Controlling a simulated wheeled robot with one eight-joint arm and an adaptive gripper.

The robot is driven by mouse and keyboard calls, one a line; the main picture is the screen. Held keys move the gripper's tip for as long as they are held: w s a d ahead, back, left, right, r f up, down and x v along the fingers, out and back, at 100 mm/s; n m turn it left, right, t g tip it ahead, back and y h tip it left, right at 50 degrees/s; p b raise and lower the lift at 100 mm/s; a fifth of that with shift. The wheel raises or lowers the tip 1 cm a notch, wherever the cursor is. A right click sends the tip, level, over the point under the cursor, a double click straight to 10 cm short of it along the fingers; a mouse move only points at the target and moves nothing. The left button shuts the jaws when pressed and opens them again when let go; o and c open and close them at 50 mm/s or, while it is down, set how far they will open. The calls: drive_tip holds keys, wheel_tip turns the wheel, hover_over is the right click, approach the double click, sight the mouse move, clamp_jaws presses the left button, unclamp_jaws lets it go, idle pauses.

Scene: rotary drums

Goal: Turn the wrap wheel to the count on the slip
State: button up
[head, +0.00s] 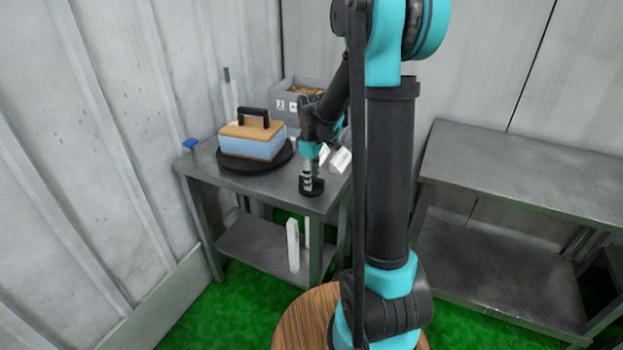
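My gripper (308,177) points down over the front right corner of the metal table. Its tip is at a small dark round piece (312,188) on the tabletop, which may be the wrap wheel. The picture is too small to show whether the fingers touch or hold it. A tan and light blue box (248,146) with a black handle sits on a black round turntable (228,164) to the left. White blocks or cards (341,160) show behind my gripper, partly hidden by the arm. No count can be read, and I cannot tell which thing is the slip.
The metal table (221,181) has a lower shelf, with a white upright piece (293,246) near its front. A grey bin (288,98) stands at the back. A small blue piece (190,144) is at the left edge. An empty metal bench (520,187) stands right.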

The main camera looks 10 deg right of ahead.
wheel_tip(320, 180, up, 12)
idle(0.7)
drive_tip(key=shift+s, duration=0.1)
drive_tip(key=s+d+f+m+t, duration=0.2)
drive_tip(key=s+f+m, duration=0.3)
drive_tip(key=s, duration=0.6)
drive_tip(key=s+d+f+m+t, duration=0.2)
drive_tip(key=s+f+m, duration=0.4)
drive_tip(key=s+f, duration=0.3)
drive_tip(key=shift+s, duration=0.95)
drive_tip(key=shift+a, duration=0.1)
drive_tip(key=shift+c, duration=0.3)
idle(1.0)
